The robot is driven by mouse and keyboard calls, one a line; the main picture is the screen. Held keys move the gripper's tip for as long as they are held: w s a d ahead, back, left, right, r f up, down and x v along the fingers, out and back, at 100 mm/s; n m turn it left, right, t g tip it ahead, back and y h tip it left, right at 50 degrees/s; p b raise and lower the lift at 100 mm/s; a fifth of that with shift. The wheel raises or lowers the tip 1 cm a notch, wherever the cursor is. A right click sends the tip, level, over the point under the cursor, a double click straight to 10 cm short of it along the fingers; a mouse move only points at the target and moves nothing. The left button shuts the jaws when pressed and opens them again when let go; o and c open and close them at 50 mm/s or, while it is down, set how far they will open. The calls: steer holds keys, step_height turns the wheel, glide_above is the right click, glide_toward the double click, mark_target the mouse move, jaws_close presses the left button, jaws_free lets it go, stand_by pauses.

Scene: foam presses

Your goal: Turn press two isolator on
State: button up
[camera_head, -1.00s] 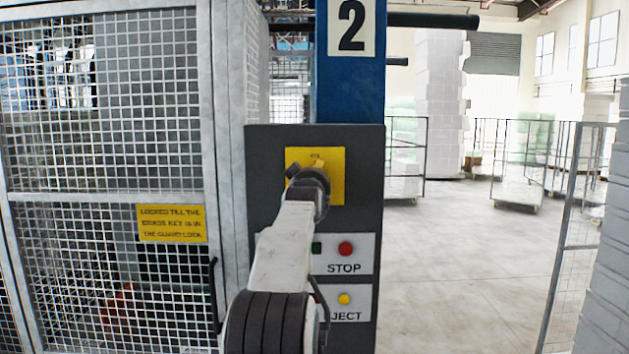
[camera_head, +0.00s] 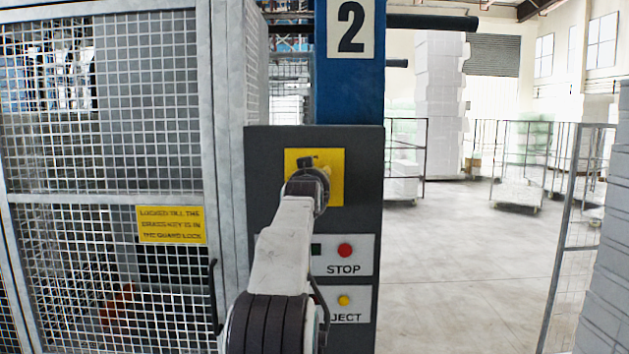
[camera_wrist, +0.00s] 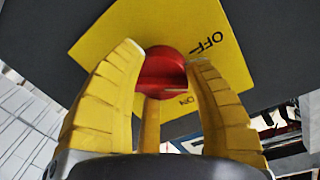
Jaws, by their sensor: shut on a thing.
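The press two isolator is a red rotary knob (camera_wrist: 163,68) on a yellow plate (camera_head: 335,188), fixed to the dark control panel under the "2" sign. In the wrist view, the plate (camera_wrist: 100,30) shows an OFF mark beyond the right finger and an ON mark lower down, partly hidden by the fingers. My gripper (camera_head: 310,165) is at the plate, and its yellow fingers (camera_wrist: 164,56) are shut on the red knob from both sides. In the head view my wrist hides the knob. I cannot tell exactly which mark the knob points to.
Below the isolator are a red STOP button (camera_head: 345,250) and a yellow eject button (camera_head: 343,300), close to my arm. A mesh guard door (camera_head: 110,100) with a yellow notice stands at the left. Open floor (camera_head: 450,260) and mesh trolleys lie to the right.

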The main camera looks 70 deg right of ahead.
steer(key=shift+w+m, duration=0.1)
steer(key=shift+m, duration=0.3)
steer(key=o, duration=1.2)
steer(key=shift+v, duration=5.95)
